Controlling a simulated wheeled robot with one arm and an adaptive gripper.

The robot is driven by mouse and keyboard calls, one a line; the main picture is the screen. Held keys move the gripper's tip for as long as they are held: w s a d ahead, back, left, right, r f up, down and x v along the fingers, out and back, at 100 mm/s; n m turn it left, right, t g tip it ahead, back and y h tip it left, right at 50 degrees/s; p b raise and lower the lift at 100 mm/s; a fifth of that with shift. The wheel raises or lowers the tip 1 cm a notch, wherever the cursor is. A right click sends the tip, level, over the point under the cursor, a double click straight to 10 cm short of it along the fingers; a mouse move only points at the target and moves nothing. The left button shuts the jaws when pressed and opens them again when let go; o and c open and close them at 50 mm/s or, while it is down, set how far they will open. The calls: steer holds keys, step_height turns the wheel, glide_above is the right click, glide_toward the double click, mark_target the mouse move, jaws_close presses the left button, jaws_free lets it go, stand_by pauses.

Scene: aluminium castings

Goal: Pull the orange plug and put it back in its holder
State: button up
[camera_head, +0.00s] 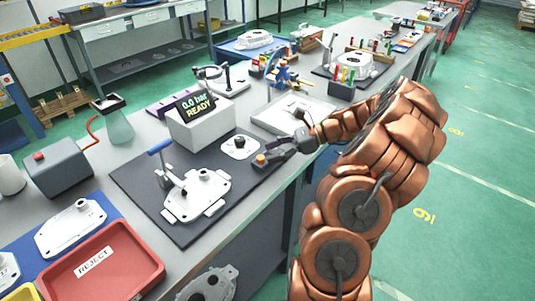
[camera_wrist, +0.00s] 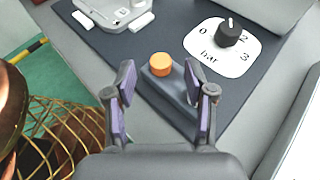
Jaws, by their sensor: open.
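The orange plug (camera_wrist: 161,65) stands upright on a small dark block, its holder (camera_wrist: 178,100), at the edge of the dark mat. The plug also shows in the head view (camera_head: 260,159), just left of my gripper (camera_head: 279,151). In the wrist view my gripper (camera_wrist: 165,100) is open, with one finger on each side of the holder and the plug just beyond the fingertips. No contact with the plug shows. A white casting (camera_head: 200,194) with a blue-handled clamp (camera_head: 160,147) lies on the mat.
A white dial plate with a black knob (camera_wrist: 230,35) lies close to the holder. A box with a display reading "0.0 bar READY" (camera_head: 200,130) stands behind. A red REJECT tray (camera_head: 125,272) is at front left. Other fixtures fill the bench's far part.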

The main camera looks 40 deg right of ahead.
steer(key=v, duration=0.9)
steer(key=shift+d, duration=0.25)
steer(key=shift+s+r, duration=0.1)
steer(key=s+a+r+n+g+h+p, duration=0.1)
steer(key=a+r+n+g, duration=0.2)
steer(key=a, duration=0.6)
steer(key=s+a+r+n+g+h, duration=0.1)
steer(key=s+a+r+n+g, duration=0.1)
steer(key=a+n, duration=0.6)
steer(key=s+a+r+n+g+h+p, duration=0.1)
steer(key=a+r+n+g, duration=0.15)
steer(key=a, duration=0.85)
steer(key=s+a+f+n+g+h, duration=0.1)
steer(key=s+a+n+g+h, duration=0.1)
steer(key=s+a+n+h, duration=0.5)
steer(key=s+d+f+n+p, duration=0.1)
steer(key=s+n, duration=0.1)
steer(key=s, duration=0.4)
steer(key=s+d+f+n+h, duration=0.1)
steer(key=s+d+n, duration=0.1)
steer(key=s, duration=0.4)
steer(key=shift+s+f+h+p, duration=0.25)
steer(key=shift+s+h+p, duration=0.05)
steer(key=shift+s+p, duration=0.1)
steer(key=shift+t, duration=0.25)
steer(key=shift+c, duration=0.2)
